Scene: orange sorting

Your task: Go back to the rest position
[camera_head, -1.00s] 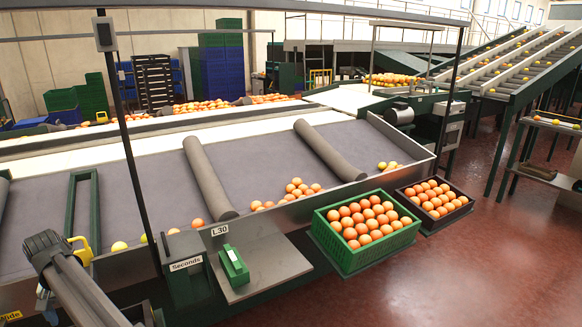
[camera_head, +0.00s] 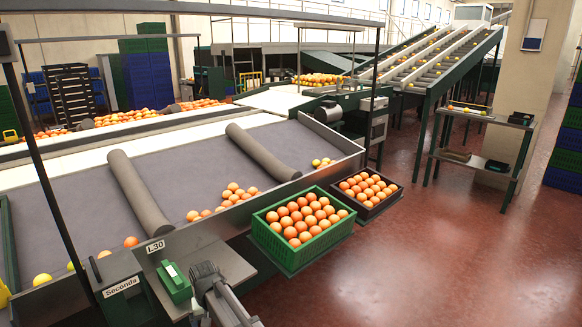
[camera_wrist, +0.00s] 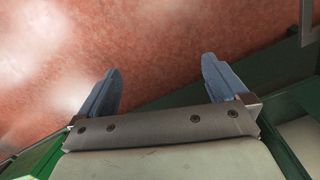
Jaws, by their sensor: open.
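My gripper shows in the wrist view (camera_wrist: 160,88) with its two blue-grey fingers spread apart and nothing between them. Red floor lies beyond the fingertips. In the head view my arm is at the bottom centre, in front of the small green box (camera_head: 174,283) on the grey shelf; the fingertips cannot be made out there. A green crate (camera_head: 262,240) full of oranges stands right of my arm, and a dark crate (camera_head: 366,208) of oranges stands behind it.
The grey sorting belt (camera_head: 90,220) carries loose oranges and several yellow fruits. A box labelled Seconds (camera_head: 122,287) is left of my arm. A green-framed shelf stand (camera_head: 478,165) is at the right. The red floor (camera_head: 430,260) at the front right is clear.

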